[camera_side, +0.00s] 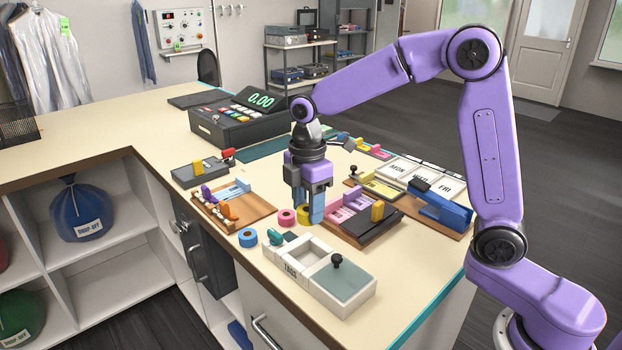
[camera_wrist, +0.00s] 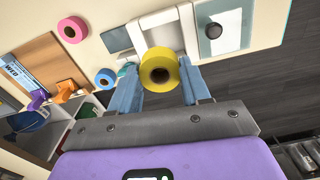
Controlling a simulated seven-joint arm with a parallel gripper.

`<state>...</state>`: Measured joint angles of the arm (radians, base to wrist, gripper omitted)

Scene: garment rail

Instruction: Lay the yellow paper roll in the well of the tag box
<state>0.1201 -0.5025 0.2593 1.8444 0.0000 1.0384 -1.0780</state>
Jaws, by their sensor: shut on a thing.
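The yellow paper roll (camera_side: 304,214) is between the blue fingers of my gripper (camera_side: 309,212), which is shut on it. In the wrist view the roll (camera_wrist: 159,66) shows its dark core between my fingertips (camera_wrist: 161,88). I cannot tell whether it touches the counter. The tag box (camera_side: 300,272), pale grey and labelled TAGS, stands at the front of the counter, nearer the side camera than my gripper. Its open well (camera_side: 308,252) is on the left and looks empty. A grey lid with a black knob (camera_side: 336,260) covers its right part.
A pink roll (camera_side: 286,217) and a blue roll (camera_side: 248,237) lie left of my gripper. A wooden tray (camera_side: 232,208) stands beyond them. A wooden board with pink and dark items (camera_side: 364,219) is close on the right. A cash register (camera_side: 238,122) stands behind.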

